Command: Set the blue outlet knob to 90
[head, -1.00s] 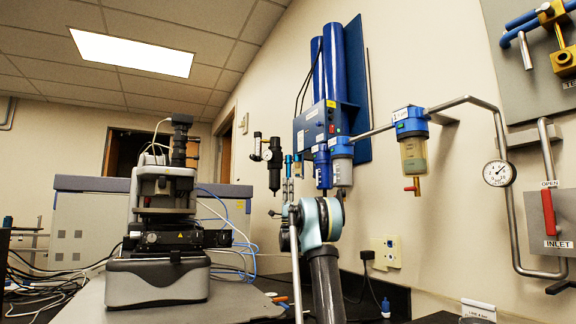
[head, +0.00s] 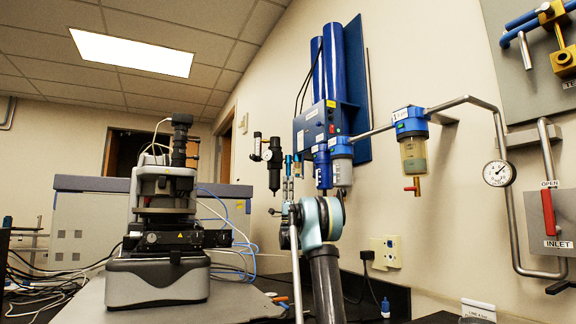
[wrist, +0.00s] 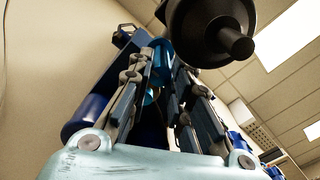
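In the wrist view, a teal-blue knob (wrist: 163,60) lies between and beyond the two fingers of my gripper (wrist: 165,68). The fingers stand apart on either side of it, and the left finger covers part of it. Whether they touch it cannot be told. In the head view my gripper (head: 289,178) points up behind my pale arm joint, just below the blue filter unit; it looks small there. The knob's marking and its angle are not readable in either view.
A black regulator (head: 274,165) hangs left of my gripper; its dark bowl (wrist: 215,30) looms close in the wrist view. Blue-topped filters (head: 341,160) and a clear-bowled filter (head: 412,150) are to the right. A microscope-like instrument (head: 160,220) stands on the bench at left.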

